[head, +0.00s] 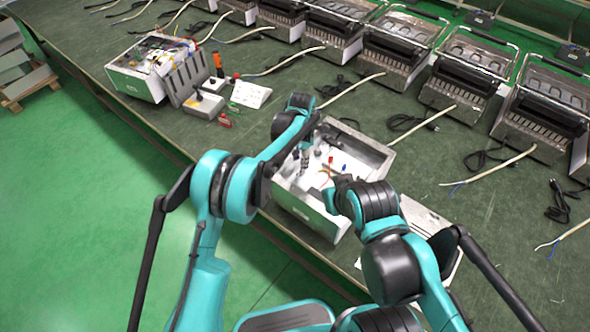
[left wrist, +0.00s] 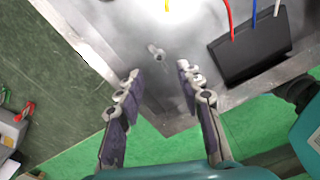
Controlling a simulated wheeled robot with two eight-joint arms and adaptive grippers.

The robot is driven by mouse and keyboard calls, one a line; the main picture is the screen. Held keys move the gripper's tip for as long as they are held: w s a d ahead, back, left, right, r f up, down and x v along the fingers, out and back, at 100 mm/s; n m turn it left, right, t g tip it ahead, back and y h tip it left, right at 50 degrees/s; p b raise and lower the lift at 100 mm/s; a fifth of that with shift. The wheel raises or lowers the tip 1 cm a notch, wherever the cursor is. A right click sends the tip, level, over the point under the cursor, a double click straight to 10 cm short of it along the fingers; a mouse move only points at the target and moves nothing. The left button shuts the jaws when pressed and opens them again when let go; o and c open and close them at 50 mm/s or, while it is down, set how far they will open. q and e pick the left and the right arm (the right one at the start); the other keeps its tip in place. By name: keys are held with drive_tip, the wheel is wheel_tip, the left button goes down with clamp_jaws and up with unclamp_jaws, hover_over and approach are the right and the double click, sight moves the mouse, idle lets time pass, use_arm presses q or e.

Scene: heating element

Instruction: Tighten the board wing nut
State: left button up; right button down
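An open metal housing (head: 375,157) stands on the bench in front of me. In the left wrist view, a small metal fitting (left wrist: 156,52), which may be the wing nut on its stud, sits on the housing's grey inner surface (left wrist: 118,30). My left gripper (left wrist: 158,80) is open, its two fingers apart and nothing between them. The fitting lies a little beyond the fingertips, roughly in line with the gap. In the head view my left gripper (head: 304,158) points down into the housing. My right gripper (head: 330,190) is at the housing's near right side; its fingers are unclear.
A black block (left wrist: 250,50) with red, blue and white wires is right of the fingers. Another unit (head: 150,70), tools and small red and green parts lie on the left. Several heaters (head: 400,45) line the back. Cables lie across the bench (head: 420,165).

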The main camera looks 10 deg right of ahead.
sight(300, 172)
use_arm(q)
wheel_tip(300, 172, down, 6)
drive_tip(key=shift+r+b, duration=0.1)
drive_tip(key=shift+b, duration=0.55)
clamp_jaws()
